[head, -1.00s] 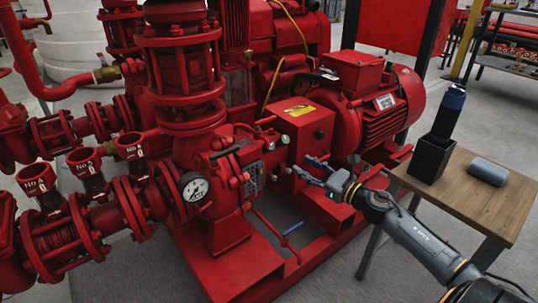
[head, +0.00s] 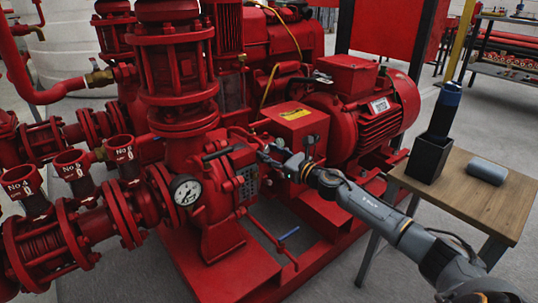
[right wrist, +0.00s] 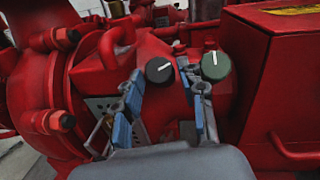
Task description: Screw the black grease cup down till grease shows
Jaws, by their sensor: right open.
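The black grease cup (right wrist: 159,70) is a round black cap with a white line, on the red pump housing in the right wrist view. A dark green cap (right wrist: 216,66) with a similar white line sits close to its right. My right gripper (right wrist: 168,90) is open, its blue-padded fingers pointing at the housing. The black cup shows between the fingertips, nearer the left one; the green cap is just beyond the right fingertip. I cannot tell if a finger touches either. In the head view my right gripper (head: 272,154) is at the housing and largely hides the cups. My left gripper is out of view.
A red box-shaped guard (head: 292,124) with a yellow label stands right beside the housing. A pressure gauge (head: 186,190) is to the left.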

